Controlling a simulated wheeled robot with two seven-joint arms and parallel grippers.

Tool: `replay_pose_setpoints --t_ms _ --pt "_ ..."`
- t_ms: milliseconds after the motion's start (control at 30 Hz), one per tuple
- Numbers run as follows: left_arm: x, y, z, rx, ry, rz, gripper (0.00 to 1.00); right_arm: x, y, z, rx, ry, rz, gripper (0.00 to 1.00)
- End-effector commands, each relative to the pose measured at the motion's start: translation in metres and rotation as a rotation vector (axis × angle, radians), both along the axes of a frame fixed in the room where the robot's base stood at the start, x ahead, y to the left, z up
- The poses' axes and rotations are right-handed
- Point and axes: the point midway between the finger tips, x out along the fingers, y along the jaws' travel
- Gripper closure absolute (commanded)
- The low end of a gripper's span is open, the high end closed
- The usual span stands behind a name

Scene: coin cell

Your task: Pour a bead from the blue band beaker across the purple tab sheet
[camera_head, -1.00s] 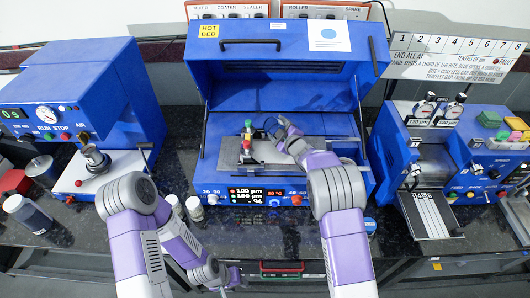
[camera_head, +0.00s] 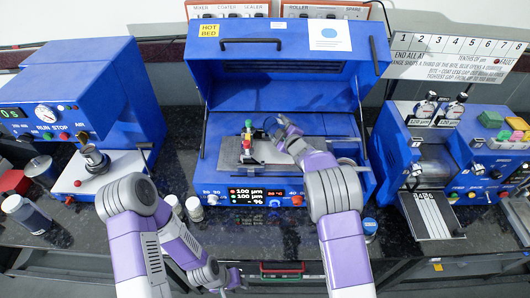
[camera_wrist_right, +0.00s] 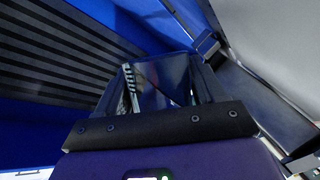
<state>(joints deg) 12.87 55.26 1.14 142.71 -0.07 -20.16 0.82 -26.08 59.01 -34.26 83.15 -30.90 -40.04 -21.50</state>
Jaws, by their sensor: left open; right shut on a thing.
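My right gripper (camera_head: 283,128) is inside the open blue coater, above the right part of its bed. In the right wrist view it is shut on a clear, glassy vessel (camera_wrist_right: 158,92), probably the beaker; no blue band can be made out. A grey sheet (camera_head: 231,156) lies on the coater bed, left of and below this gripper. I cannot make out a purple tab on it. Whether anything leaves the vessel is too small to tell. My left gripper (camera_head: 236,279) is open and empty, low in front of the bench edge.
A block with red and green knobs (camera_head: 247,142) stands on the bed. The raised blue lid (camera_head: 285,60) is behind my right gripper. Small vials (camera_head: 194,208) stand at the bench front. A blue press (camera_head: 85,100) is at left, a roller machine (camera_head: 440,150) at right.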

Motion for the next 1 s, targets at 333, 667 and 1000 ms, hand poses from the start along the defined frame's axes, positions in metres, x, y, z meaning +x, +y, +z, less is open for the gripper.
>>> replay_pose_setpoints --t_ms 333,667,1000 --pt "0.0000 0.0001 -0.0021 0.000 0.000 0.000 0.57 0.0002 -0.0004 0.0013 -0.015 -0.016 0.000 0.64" --pt "0.0000 0.0001 -0.0040 0.000 0.000 0.000 0.57 0.0003 -0.0001 0.0027 -0.028 -0.029 0.001 0.64" --pt "-0.0001 0.0000 -0.0059 0.000 0.000 0.000 0.57 0.0005 -0.0004 0.0041 -0.044 -0.044 0.001 0.64"
